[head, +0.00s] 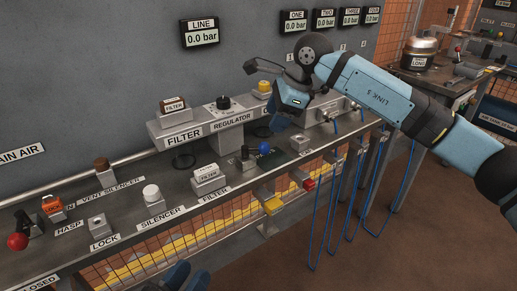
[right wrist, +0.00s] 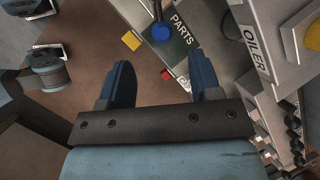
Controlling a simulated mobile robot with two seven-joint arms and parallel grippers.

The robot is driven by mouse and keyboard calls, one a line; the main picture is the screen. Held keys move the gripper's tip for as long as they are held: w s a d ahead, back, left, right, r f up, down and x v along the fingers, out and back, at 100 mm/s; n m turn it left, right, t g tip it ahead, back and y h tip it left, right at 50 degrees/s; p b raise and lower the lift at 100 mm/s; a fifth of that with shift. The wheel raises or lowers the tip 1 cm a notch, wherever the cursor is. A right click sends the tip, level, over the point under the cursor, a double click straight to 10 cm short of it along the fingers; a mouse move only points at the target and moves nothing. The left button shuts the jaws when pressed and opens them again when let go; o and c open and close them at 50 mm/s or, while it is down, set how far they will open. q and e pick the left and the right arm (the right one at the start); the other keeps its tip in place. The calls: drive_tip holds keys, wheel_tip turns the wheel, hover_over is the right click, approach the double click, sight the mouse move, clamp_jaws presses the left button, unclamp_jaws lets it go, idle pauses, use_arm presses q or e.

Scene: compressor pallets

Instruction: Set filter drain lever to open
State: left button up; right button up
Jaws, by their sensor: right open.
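A lever with a blue ball knob (head: 263,147) stands at the bench edge, below the filter and regulator shelf. Its dark rod runs left from the knob to a small metal mount. I see no label naming it as the filter drain lever. The blue knob (right wrist: 162,33) also shows in the right wrist view, ahead of and between the fingertips, apart from them. My right gripper (head: 276,122) is open and empty, above and right of the knob; its fingers (right wrist: 160,78) stand wide apart. My left gripper (head: 185,277) shows only partly at the bottom edge of the head view.
The shelf carries FILTER (head: 182,137) and REGULATOR (head: 230,122) labels, close left of my right gripper. A white-capped silencer block (head: 152,194) and a red ball lever (head: 17,241) stand further left. Blue hoses (head: 335,210) hang at the right. Yellow and red pieces lie below the edge.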

sight(258, 148)
drive_tip(key=b+x, duration=0.1)
drive_tip(key=x, duration=0.5)
drive_tip(key=shift+a, duration=0.15)
drive_tip(key=b+x, duration=0.1)
drive_tip(key=x, duration=0.2)
drive_tip(key=shift+a+f, duration=0.1)
drive_tip(key=shift+f, duration=0.3)
drive_tip(key=shift+a+f, duration=0.25)
drive_tip(key=shift+f, duration=0.2)
use_arm(q)
drive_tip(key=shift+d+f+h, duration=0.3)
use_arm(e)
drive_tip(key=c, duration=0.6)
use_arm(q)
drive_tip(key=shift+f, duration=0.1)
use_arm(e)
drive_tip(key=c, duration=0.3)
